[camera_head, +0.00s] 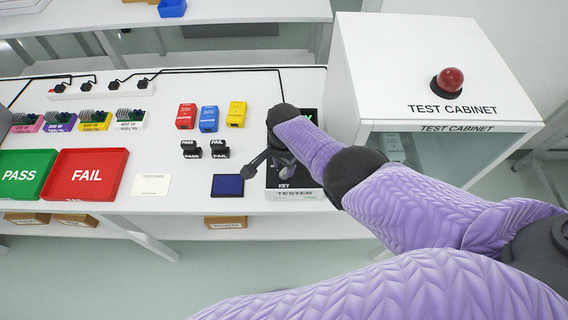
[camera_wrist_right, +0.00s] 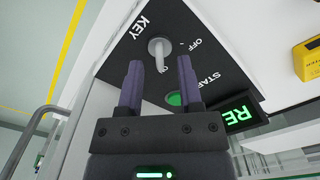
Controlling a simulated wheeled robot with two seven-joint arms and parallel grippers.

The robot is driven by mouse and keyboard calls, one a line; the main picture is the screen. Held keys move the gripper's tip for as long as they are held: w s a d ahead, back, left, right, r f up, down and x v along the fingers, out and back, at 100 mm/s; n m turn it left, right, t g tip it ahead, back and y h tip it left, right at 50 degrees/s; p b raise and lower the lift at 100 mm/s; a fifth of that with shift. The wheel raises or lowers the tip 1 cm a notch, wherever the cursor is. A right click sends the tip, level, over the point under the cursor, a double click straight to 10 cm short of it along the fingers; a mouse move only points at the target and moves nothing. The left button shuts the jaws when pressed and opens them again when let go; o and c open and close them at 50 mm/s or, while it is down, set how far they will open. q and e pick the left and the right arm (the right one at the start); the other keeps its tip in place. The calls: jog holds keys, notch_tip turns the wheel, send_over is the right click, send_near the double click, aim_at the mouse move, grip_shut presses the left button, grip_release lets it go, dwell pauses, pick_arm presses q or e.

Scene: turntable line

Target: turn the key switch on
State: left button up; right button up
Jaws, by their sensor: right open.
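The tester (camera_head: 296,193) is a black box with a KEY label at the right end of the white table. In the right wrist view its panel (camera_wrist_right: 205,75) carries a grey key switch (camera_wrist_right: 160,47) with OFF and ON markings beside it. The ON marking is partly hidden. My right gripper (camera_head: 262,163) is over the tester and hides the key in the head view. In the wrist view the right gripper (camera_wrist_right: 159,70) is open, with its fingers on either side of the key and nothing visibly gripped. My left gripper is not in view.
A green start button (camera_wrist_right: 174,98) and a lit green display (camera_wrist_right: 238,113) share the panel. The white test cabinet (camera_head: 352,75) with a red lamp (camera_head: 447,81) stands close right. A dark blue pad (camera_head: 228,185), coloured blocks and PASS (camera_head: 28,174) and FAIL (camera_head: 85,174) trays lie left.

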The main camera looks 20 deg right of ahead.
aim_at(284, 169)
notch_tip(284, 169, up, 9)
jog(key=p, duration=0.5)
jog(key=shift+f, duration=0.15)
